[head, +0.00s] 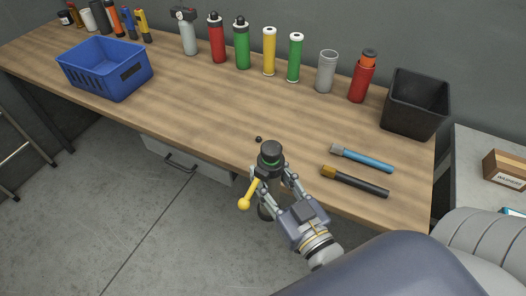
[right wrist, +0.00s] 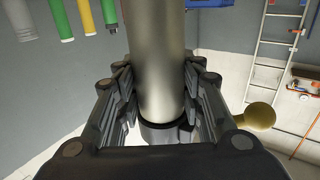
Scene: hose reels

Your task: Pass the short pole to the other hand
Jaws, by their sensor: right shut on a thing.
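The short pole (head: 271,152) stands roughly upright in my right gripper (head: 270,176), near the front edge of the workbench. In the head view it has a dark top and a thin green band. In the right wrist view the pole (right wrist: 162,70) is a grey metallic cylinder with a dark collar low down, and the fingers of my right gripper (right wrist: 161,95) close on it from both sides. A yellow bar with a ball end (head: 246,198) sticks out beside the gripper; I cannot tell how it joins the pole. My left gripper is not in view.
The wooden workbench (head: 210,105) holds a blue basket (head: 105,68) at left and a black bin (head: 415,103) at right. Several bottles and cylinders line its back. A blue-handled tool (head: 365,159) and a dark-handled tool (head: 358,183) lie right of the gripper. The bench middle is clear.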

